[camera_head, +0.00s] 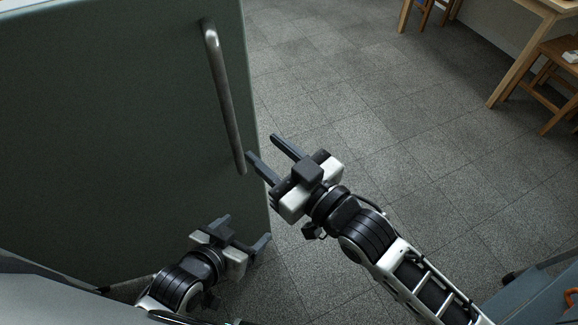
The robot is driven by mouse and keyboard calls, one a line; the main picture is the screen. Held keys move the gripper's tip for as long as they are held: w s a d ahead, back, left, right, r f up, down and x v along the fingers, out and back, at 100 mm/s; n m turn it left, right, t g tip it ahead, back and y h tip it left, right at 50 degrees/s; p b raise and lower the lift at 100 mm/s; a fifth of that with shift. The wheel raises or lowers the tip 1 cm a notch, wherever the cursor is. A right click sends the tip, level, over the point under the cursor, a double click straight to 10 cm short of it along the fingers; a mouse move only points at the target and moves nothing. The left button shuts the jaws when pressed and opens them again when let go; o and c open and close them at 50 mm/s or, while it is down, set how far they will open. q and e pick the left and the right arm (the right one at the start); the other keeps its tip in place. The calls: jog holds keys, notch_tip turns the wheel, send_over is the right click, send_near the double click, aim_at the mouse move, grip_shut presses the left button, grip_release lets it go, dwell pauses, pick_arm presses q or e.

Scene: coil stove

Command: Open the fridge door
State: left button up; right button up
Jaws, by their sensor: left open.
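The fridge door (110,130) is a large dark green-grey panel filling the left of the head view. Its long grey bar handle (226,100) runs near the door's right edge. I cannot tell from this view whether the door is shut or ajar. My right gripper (262,149) is open and empty, with its fingers pointing up-left, just right of the handle's lower end. I see no contact with the handle. My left gripper (243,232) is open and empty, lower down in front of the door's lower right part, below the handle.
Grey tiled floor (350,80) is clear to the right of the door. A wooden table (512,70) and a wooden chair (560,75) stand at the upper right. A blue-grey surface (540,297) with an orange item (571,298) shows at the lower right corner.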

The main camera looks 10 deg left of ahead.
jog(key=shift+v, duration=2.2)
jog(key=s+d+f+m+h, duration=0.2)
jog(key=d+f+m+h, duration=0.2)
jog(key=d+f, duration=0.5)
jog(key=s+d+f+m+h, duration=0.2)
jog(key=d+f+m+h, duration=0.2)
jog(key=d+f+h, duration=0.3)
jog(key=d+f, duration=0.2)
jog(key=d, duration=0.2)
jog(key=shift+s+d+h, duration=0.25)
jog(key=shift+s+h, duration=0.05)
jog(key=shift+h, duration=0.1)
